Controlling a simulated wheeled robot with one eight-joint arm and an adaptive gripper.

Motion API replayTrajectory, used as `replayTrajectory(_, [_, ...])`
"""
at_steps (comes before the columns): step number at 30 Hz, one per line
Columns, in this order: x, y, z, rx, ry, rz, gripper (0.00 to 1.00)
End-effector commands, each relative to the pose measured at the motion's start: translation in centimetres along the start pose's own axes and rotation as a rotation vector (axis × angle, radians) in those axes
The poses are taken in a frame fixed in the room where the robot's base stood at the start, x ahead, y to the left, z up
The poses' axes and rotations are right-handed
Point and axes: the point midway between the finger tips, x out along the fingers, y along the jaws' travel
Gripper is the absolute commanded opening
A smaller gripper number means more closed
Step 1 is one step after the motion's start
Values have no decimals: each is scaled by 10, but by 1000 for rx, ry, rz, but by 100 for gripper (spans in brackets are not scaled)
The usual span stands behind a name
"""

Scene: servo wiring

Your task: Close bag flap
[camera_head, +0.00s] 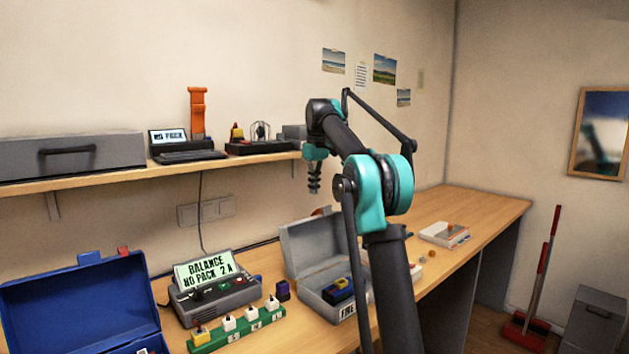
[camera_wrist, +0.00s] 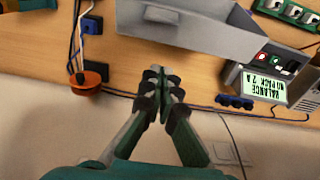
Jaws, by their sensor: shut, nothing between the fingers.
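A grey open case (camera_head: 300,274) stands on the workbench in the head view, its lid raised at the back; blue and yellow items lie inside. Its grey lid shows at the top of the wrist view (camera_wrist: 205,25). A blue case (camera_head: 75,300) at the left also has its lid raised. I cannot tell which of them the task calls the bag. My gripper (camera_head: 314,186) hangs above and behind the grey lid, pointing down. In the wrist view its fingertips (camera_wrist: 160,76) are together and empty, apart from the lid. My arm hides part of the grey case's right side.
A device with a "BALANCE" screen (camera_head: 212,292) and a green strip with several plugs (camera_head: 240,326) stand left of the grey case. An orange spool (camera_wrist: 84,82) with cables lies near the wall. A shelf (camera_head: 120,176) runs above. The bench's far right is mostly clear.

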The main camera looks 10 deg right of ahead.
Motion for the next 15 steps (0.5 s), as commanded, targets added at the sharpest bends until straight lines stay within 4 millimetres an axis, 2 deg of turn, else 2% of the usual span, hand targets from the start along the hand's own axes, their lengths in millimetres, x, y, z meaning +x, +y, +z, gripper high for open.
replayTrajectory(8, [52,0,0,0,0,0,0])
replayTrajectory(15, [42,0,29,0,0,0,0])
